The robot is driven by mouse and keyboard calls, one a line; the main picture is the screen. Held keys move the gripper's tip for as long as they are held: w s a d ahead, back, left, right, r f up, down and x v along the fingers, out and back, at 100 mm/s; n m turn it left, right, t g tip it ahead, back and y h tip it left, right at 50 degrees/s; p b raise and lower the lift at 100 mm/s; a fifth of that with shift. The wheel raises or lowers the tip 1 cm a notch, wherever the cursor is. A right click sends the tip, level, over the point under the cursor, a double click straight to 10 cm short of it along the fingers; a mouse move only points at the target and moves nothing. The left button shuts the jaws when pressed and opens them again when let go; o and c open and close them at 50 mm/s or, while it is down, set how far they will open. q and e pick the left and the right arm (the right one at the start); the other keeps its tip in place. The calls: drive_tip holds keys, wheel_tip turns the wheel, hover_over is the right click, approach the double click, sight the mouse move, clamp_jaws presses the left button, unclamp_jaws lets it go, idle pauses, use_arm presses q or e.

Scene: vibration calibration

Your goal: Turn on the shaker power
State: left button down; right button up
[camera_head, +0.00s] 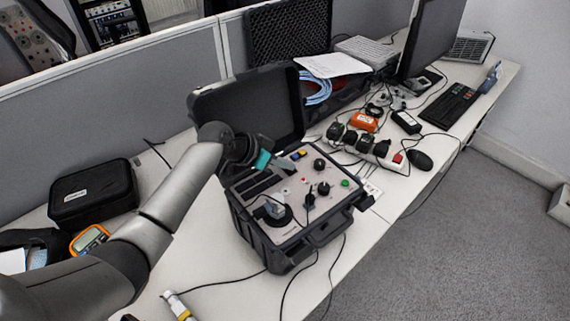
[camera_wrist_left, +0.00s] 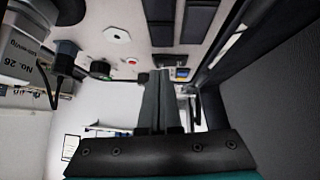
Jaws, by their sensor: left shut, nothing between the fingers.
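The shaker (camera_head: 268,233) is an open black case with a light grey control panel, standing on the desk with its lid raised behind. The panel carries black knobs, a green button (camera_head: 345,183), a small red button and a blue and yellow element (camera_head: 298,155) near its back edge. My left gripper (camera_head: 296,182) is shut and empty, reaching over the panel from the left. In the left wrist view its closed fingers (camera_wrist_left: 160,74) point at the panel, beside the blue and yellow element (camera_wrist_left: 181,73). I cannot tell if they touch the panel. My right gripper is not in view.
A black pouch (camera_head: 93,192) and an orange meter (camera_head: 90,239) lie left of the shaker. Plugs, an orange box (camera_head: 364,122), a mouse (camera_head: 420,160) and a keyboard (camera_head: 450,105) lie to the right. Cables hang over the front edge. The raised lid (camera_head: 250,105) stands close behind my gripper.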

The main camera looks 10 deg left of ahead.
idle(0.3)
use_arm(q)
drive_tip(key=shift+f, duration=0.25)
drive_tip(key=shift+a, duration=0.1)
drive_tip(key=shift+w+a+r, duration=0.15)
drive_tip(key=shift+w+a, duration=0.3)
drive_tip(key=shift+a, duration=0.05)
drive_tip(key=shift+r, duration=0.1)
drive_tip(key=p+v, duration=0.2)
drive_tip(key=v, duration=1.3)
drive_tip(key=shift+s+d, duration=0.15)
drive_tip(key=shift+s, duration=0.1)
